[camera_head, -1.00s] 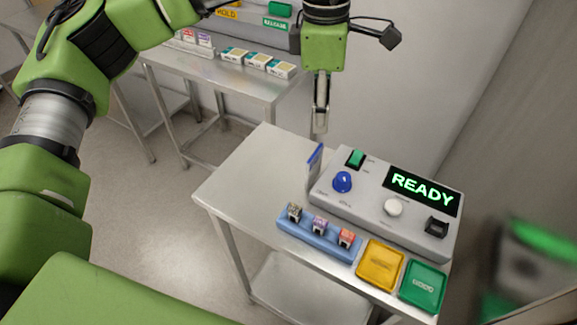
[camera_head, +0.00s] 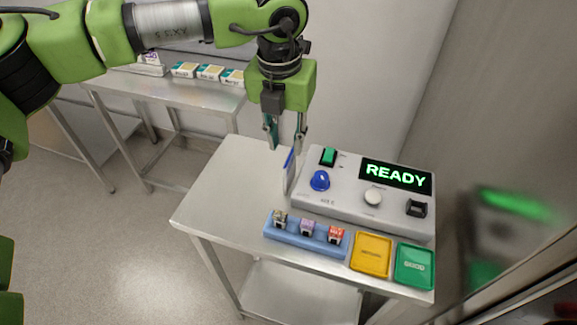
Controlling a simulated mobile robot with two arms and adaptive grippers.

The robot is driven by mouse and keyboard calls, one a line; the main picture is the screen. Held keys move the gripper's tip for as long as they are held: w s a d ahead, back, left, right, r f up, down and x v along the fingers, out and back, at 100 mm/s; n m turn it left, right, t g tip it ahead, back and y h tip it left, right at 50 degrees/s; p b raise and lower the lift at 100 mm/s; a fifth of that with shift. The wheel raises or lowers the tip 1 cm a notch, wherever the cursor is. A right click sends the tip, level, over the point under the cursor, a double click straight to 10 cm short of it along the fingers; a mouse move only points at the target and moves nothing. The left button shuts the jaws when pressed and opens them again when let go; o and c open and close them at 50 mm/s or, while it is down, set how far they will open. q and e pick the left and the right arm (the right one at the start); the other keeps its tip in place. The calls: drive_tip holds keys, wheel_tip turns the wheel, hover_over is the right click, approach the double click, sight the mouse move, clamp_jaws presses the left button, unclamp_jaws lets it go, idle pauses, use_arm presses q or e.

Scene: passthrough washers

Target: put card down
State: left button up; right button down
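A blue-edged card (camera_head: 290,163) stands upright at the left end of the grey console (camera_head: 350,205) on the metal table. My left gripper (camera_head: 285,143) points down just above the card. Its two fingers are spread apart, with nothing seen held between them. The fingertips are close to the card's top edge; I cannot tell whether they touch it. My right gripper is not in view.
The console has a green switch, a blue dome button, a white knob and a lit READY display (camera_head: 396,176). In front are a blue rack (camera_head: 305,240) with 3 small items, a yellow tray (camera_head: 371,255) and a green tray (camera_head: 414,266). The table's left part is clear.

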sight(290, 156)
use_arm(q)
wheel_tip(290, 156, down, 2)
drive_tip(key=shift+w+f, duration=0.15)
drive_tip(key=shift+f, duration=0.1)
drive_tip(key=shift+w+d+f+p, duration=0.1)
drive_tip(key=shift+f+p, duration=0.15)
drive_tip(key=shift+p, duration=0.35)
drive_tip(key=f, duration=0.1)
drive_tip(key=f+p, duration=0.1)
drive_tip(key=w+f+p, duration=0.1)
drive_tip(key=shift+d+f, duration=0.25)
drive_tip(key=shift+d, duration=0.05)
drive_tip(key=shift+f, duration=0.5)
clamp_jaws()
